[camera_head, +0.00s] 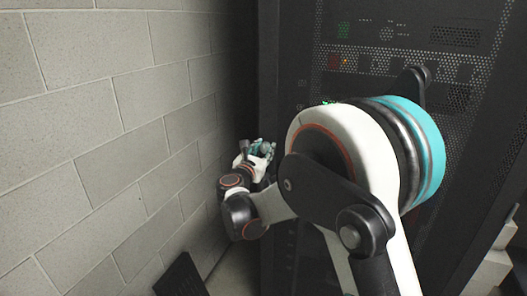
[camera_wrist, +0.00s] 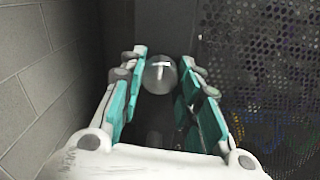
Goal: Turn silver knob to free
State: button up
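The silver knob (camera_wrist: 160,74) is a round grey disc with a pale T-shaped mark on its face, on a dark surface in the wrist view. My gripper (camera_wrist: 164,58) has its two teal-padded fingers apart, one on each side of the knob in the picture. The pads look near the knob's edges, but I cannot tell whether they touch it. In the head view my gripper (camera_head: 262,148) is small, close to the left side of the dark rack; the knob cannot be made out there.
A grey block wall (camera_head: 110,120) runs close along the left of my gripper. The tall black rack (camera_head: 290,60) has perforated panels, also seen at right in the wrist view (camera_wrist: 255,60). A dark flat object (camera_head: 181,277) stands low by the wall. My arm covers much of the rack.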

jog(key=shift+c, duration=0.9)
jog(key=m, duration=0.3)
jog(key=shift+m, duration=0.4)
jog(key=m+b, duration=0.1)
jog(key=m, duration=0.4)
jog(key=shift+m, duration=0.3)
jog(key=m, duration=0.4)
jog(key=shift+m, duration=0.3)
jog(key=shift+m+h, duration=0.3)
jog(key=shift+m, duration=1.9)
